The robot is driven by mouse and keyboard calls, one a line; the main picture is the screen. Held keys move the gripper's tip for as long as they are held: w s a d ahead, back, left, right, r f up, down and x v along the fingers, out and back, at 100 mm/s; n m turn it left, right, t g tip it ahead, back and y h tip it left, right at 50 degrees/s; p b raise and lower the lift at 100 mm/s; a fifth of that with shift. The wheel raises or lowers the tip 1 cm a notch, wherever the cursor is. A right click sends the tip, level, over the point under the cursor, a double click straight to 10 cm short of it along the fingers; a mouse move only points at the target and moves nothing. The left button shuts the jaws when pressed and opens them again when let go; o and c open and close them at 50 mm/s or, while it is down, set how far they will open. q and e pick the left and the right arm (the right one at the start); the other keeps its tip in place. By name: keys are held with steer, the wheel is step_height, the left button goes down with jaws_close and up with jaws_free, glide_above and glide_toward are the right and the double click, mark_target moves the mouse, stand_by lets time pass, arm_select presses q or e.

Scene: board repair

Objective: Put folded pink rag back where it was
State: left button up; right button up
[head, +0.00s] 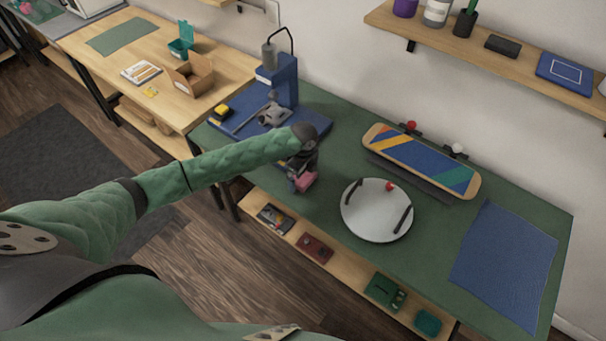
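My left arm reaches in from the left over the green-topped workbench (335,226). My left gripper (303,178) points down near the bench's front edge, to the left of a round white plate. The folded pink rag (306,181) is small and sits at the gripper's fingertips, which appear shut on it. The fingers partly hide the rag. I cannot tell whether the rag touches the bench top. My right gripper is not in view.
The round plate (372,218) has dark handles and a red knob. Behind it stands a striped skateboard deck (420,160). A blue press (283,82) stands at the back left, a blue mat (508,258) lies at right. A lower shelf (345,268) holds several items.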

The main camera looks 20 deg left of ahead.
mark_target(303, 176)
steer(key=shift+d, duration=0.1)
arm_select(q)
steer(key=shift+r, duration=0.45)
step_height(303, 176, up, 4)
steer(key=shift+w+r+b, duration=0.1)
steer(key=shift+r+b, duration=0.05)
steer(key=shift+b, duration=0.85)
step_height(303, 176, up, 7)
steer(key=b, duration=0.1)
steer(key=shift+b, duration=0.35)
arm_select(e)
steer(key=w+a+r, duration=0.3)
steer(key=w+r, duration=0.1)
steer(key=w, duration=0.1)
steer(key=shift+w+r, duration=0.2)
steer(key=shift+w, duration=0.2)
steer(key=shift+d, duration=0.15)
